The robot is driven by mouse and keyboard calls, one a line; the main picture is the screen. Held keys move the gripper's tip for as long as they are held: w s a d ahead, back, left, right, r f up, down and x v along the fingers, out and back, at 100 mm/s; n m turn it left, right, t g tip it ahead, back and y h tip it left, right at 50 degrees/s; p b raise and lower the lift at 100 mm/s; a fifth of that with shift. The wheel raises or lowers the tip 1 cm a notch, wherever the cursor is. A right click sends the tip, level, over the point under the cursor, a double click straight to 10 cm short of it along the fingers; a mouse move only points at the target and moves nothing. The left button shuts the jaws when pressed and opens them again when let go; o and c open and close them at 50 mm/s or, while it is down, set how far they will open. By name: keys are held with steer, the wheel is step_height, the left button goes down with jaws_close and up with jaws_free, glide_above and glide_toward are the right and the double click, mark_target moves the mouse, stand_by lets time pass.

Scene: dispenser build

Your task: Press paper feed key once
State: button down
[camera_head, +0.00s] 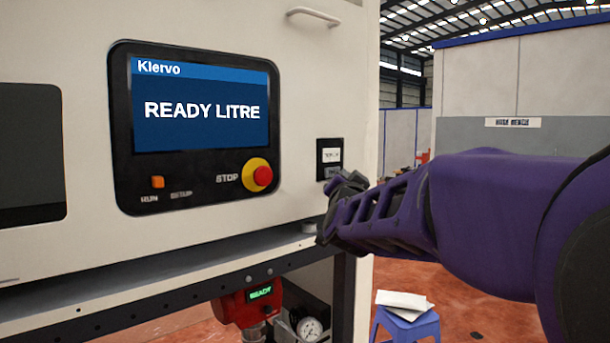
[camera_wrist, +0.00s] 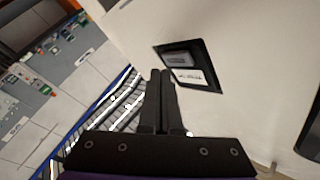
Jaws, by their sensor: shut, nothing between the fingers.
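A small black printer panel (camera_head: 321,160) is set in the pale machine front, right of the screen. It has a white paper slip (camera_head: 331,154) on top and a small grey key (camera_head: 331,171) below it. In the wrist view the panel shows upside down, with the grey key (camera_wrist: 178,58) above the white slip (camera_wrist: 190,77). The lettering on both is too small to read. My gripper (camera_head: 334,190) is shut and empty, just below the panel in the head view. In the wrist view its fingertips (camera_wrist: 160,73) are beside the panel's edge; I cannot tell whether they touch the machine.
The control screen (camera_head: 200,105) reads "READY LITRE". Below it are an orange button (camera_head: 157,182) and a red-and-yellow stop button (camera_head: 258,175). A metal ledge (camera_head: 200,272) juts out below. A red device (camera_head: 247,303) reading "READY" hangs underneath. A blue stool (camera_head: 405,325) holds papers.

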steer(key=s+d, duration=0.1)
steer(key=s+b, duration=0.1)
steer(key=s+d+b, duration=0.1)
steer(key=s, duration=0.1)
steer(key=shift+d+r, duration=0.1)
steer(key=shift+d, duration=0.2)
stand_by(0.4)
steer(key=shift+w+a, duration=0.1)
